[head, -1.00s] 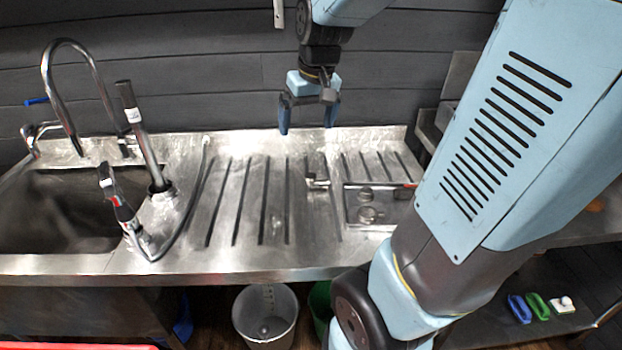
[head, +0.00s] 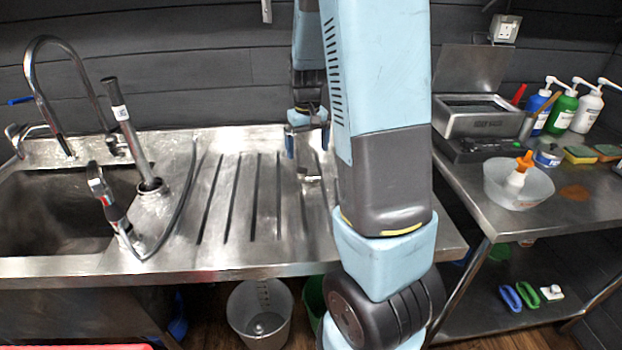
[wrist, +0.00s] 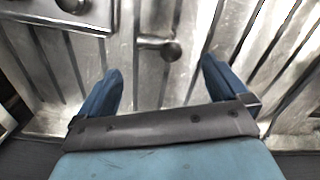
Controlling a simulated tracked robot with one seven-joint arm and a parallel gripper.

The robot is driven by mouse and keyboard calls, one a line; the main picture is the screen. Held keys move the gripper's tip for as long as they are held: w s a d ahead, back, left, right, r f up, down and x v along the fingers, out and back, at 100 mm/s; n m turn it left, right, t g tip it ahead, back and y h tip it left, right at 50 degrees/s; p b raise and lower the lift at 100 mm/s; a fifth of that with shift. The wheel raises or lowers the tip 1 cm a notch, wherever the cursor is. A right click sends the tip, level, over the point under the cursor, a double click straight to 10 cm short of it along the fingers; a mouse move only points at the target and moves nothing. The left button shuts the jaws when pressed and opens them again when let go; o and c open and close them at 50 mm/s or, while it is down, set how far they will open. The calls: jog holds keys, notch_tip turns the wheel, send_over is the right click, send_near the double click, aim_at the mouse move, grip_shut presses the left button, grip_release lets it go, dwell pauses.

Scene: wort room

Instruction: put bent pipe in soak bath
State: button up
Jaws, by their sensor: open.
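The bent pipe (head: 309,177) is a small metal elbow lying on the ribbed steel drainboard. In the wrist view the bent pipe (wrist: 158,46) lies ahead of and between my fingertips, its rounded end to the right. My gripper (head: 306,146) is open and empty above the back of the drainboard; its two blue fingers also show in the wrist view (wrist: 162,70). It appears apart from the pipe. The soak bath (head: 483,122) looks to be the steel box with a raised lid on the right-hand table. Its inside is mostly hidden.
A shallow tray with round fittings (wrist: 60,14) lies beside the pipe; my arm hides it in the head view. A sink (head: 60,210), tap and hose are at left. Pump bottles (head: 562,113) and a plastic bowl (head: 519,184) stand around the bath. A gap separates the tables.

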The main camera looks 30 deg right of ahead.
aim_at(309, 175)
notch_tip(309, 175, down, 10)
jog(key=shift+w+d+f, duration=0.1)
jog(key=shift+d+f, duration=0.05)
jog(key=shift+f, duration=0.1)
dwell(0.5)
jog(key=shift+c, duration=0.3)
jog(key=shift+r, duration=0.1)
jog(key=c, duration=1.1)
